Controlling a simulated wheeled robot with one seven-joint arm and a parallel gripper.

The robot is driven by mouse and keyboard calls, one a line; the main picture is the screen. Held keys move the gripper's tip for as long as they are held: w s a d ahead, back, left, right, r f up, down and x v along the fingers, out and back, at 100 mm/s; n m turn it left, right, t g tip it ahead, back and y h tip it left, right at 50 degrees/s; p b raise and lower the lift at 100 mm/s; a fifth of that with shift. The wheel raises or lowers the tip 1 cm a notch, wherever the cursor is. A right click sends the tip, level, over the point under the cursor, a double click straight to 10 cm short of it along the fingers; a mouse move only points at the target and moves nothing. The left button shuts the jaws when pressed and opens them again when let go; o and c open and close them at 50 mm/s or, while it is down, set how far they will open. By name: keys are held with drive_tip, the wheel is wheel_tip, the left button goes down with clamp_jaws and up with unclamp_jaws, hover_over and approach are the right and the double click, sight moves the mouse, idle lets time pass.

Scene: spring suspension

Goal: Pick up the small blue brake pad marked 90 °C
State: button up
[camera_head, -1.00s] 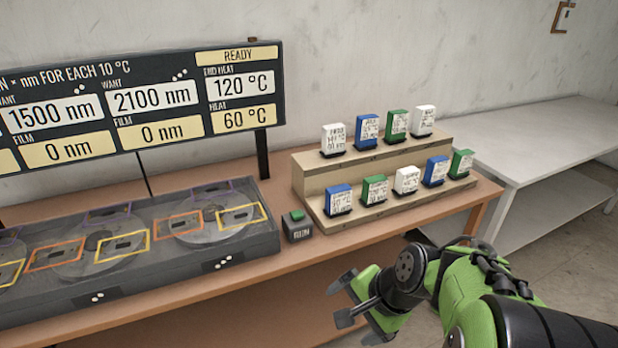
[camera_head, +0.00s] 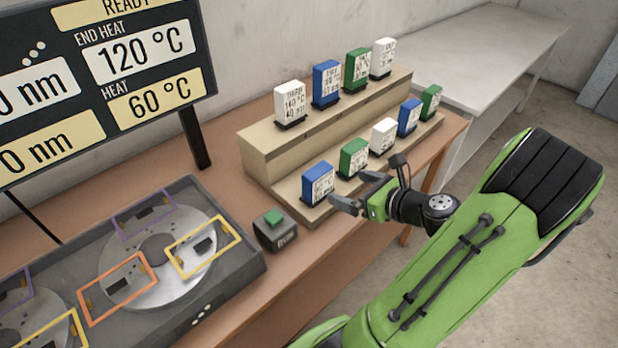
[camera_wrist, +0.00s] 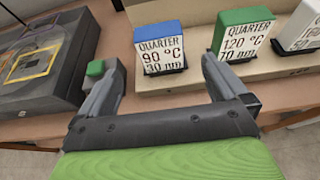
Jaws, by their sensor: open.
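The small blue brake pad (camera_wrist: 160,48) has a white label reading "QUARTER 90 °C 30 nm" in the wrist view. It stands upright in a black holder at the left end of the lower step. It also shows in the head view (camera_head: 318,184). My gripper (camera_head: 354,192) is open and empty, in front of the lower step near this pad. In the wrist view, the fingers of my gripper (camera_wrist: 163,75) are spread wide, and the blue pad stands beyond and between them, apart from both.
A green pad (camera_wrist: 243,38) marked 120 °C stands just right of the blue one. Other white, green and blue pads fill both steps of the stand (camera_head: 262,158). A box with a green button (camera_head: 275,230) and a disc tray (camera_head: 236,265) lie left. A grey table (camera_head: 470,50) stands behind.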

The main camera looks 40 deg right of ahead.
sight(313, 175)
drive_tip(key=b+x, duration=0.2)
drive_tip(key=x, duration=1.2)
drive_tip(key=shift+a+f+b, duration=0.1)
drive_tip(key=shift+f+b, duration=0.05)
drive_tip(key=shift+b, duration=0.2)
drive_tip(key=shift+c, duration=0.8)
drive_tip(key=c, duration=0.9)
